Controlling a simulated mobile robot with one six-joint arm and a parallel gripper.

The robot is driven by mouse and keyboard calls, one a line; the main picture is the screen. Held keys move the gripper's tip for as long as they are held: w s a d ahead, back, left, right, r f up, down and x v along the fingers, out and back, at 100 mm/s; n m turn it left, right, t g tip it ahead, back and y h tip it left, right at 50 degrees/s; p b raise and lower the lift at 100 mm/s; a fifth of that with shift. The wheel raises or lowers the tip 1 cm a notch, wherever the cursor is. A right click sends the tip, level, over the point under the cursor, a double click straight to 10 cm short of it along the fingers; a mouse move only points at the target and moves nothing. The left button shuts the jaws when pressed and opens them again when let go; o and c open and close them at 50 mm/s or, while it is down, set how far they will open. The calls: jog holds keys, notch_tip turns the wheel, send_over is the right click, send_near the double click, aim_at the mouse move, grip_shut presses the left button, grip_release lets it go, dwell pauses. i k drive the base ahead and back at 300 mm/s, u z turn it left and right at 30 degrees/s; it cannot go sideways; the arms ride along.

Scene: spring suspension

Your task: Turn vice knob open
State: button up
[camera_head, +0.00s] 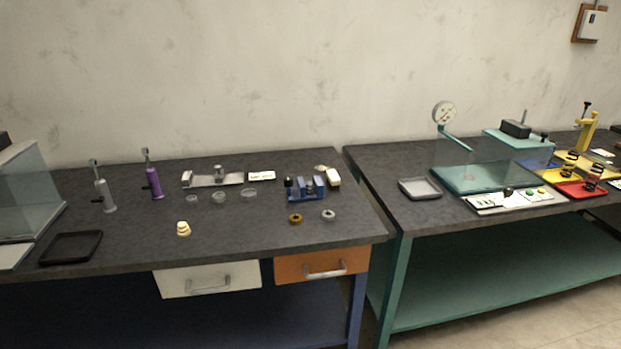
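A small blue vice (305,189) stands on the dark top of the left workbench, near its right end. A dark round knob (288,182) shows at the vice's left side. A greyish part sits at the vice's middle, between the blue blocks; at this size I cannot tell whether it is clamped or how wide the jaws are. My gripper and arm do not show in this view.
A gap separates the left bench (230,240) from the green bench (398,260). Drawers (323,265) face front.

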aim_at(289, 180)
jog(key=z, duration=0.25)
jog(key=k, duration=0.55)
jog(key=z, duration=0.8)
jog(key=k, duration=0.6)
jog(key=z, duration=0.35)
jog(key=i, duration=0.75)
jog(key=u, duration=0.5)
jog(key=i, duration=0.85)
jog(key=u, duration=0.9)
jog(key=i, duration=0.55)
jog(key=u, duration=0.8)
jog(key=i, duration=0.5)
jog(key=u, duration=0.2)
